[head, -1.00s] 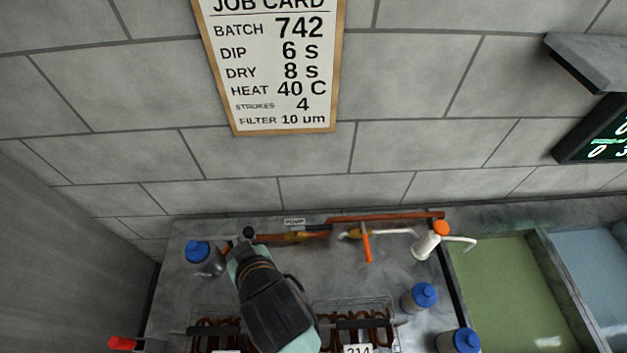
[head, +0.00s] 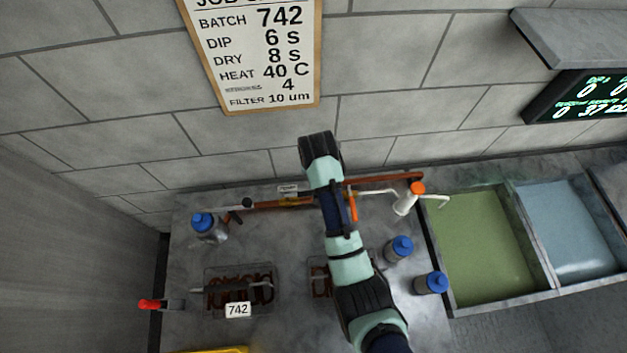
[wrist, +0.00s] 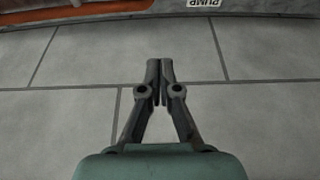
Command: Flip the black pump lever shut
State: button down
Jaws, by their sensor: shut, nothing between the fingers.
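The PUMP label (head: 289,189) stands above the copper pipe (head: 265,205) at the back of the bench. A yellow valve body (head: 292,201) sits on the pipe under the label. A dark lever end seems to lie along the pipe right of it, but my arm hides much of that spot. My gripper's fingers (wrist: 160,68) are shut and empty in the wrist view, over grey wall tiles. The PUMP label shows upside down at the top edge there (wrist: 205,3), apart from the fingertips. In the head view my fingers are not clear to see.
An orange lever (head: 353,206) hangs across the pipe right of my arm. A black knob (head: 247,203) stands left. A green tank (head: 480,235) lies beyond. Wire baskets (head: 270,270) lie in front.

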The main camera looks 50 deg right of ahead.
notch_tip(320, 180, down, 10)
jog(key=b, duration=0.2)
jog(key=shift+s+a+b, duration=0.2)
jog(key=shift+s+b, duration=0.05)
jog(key=shift+b, duration=0.15)
jog(key=shift+a, duration=0.1)
